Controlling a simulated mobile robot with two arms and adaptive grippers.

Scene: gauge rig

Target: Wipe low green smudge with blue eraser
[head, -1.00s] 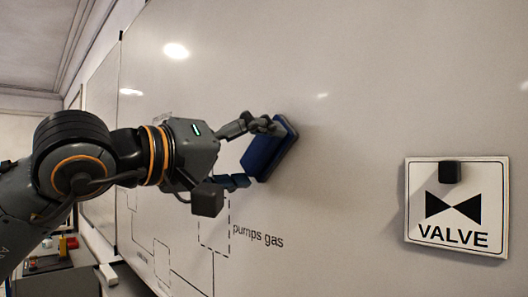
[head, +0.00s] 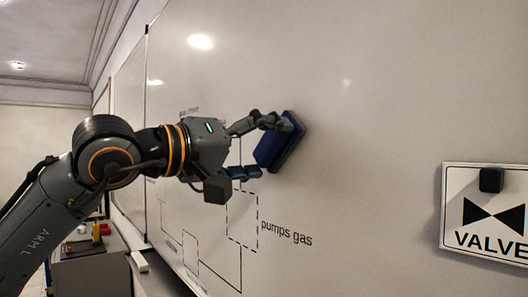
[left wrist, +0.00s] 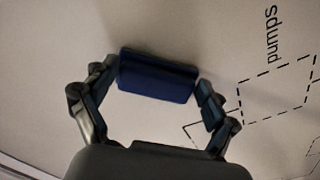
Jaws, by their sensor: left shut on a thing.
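The blue eraser (head: 280,142) is a dark blue block at the whiteboard (head: 390,90). My left gripper (head: 258,147) is shut on it, with one finger above and one below in the head view. In the left wrist view the eraser (left wrist: 158,76) lies between the two fingers of the left gripper (left wrist: 156,90), its far side toward the board. I cannot tell if it touches the board. No green smudge shows in either view. My right gripper is not in view.
A VALVE card (head: 488,215) with a black magnet (head: 490,180) hangs on the board at the right. Dashed and solid lines with the words "pumps gas" (head: 287,232) are drawn below the gripper. A grey cabinet (head: 90,272) with red and yellow items stands at the lower left.

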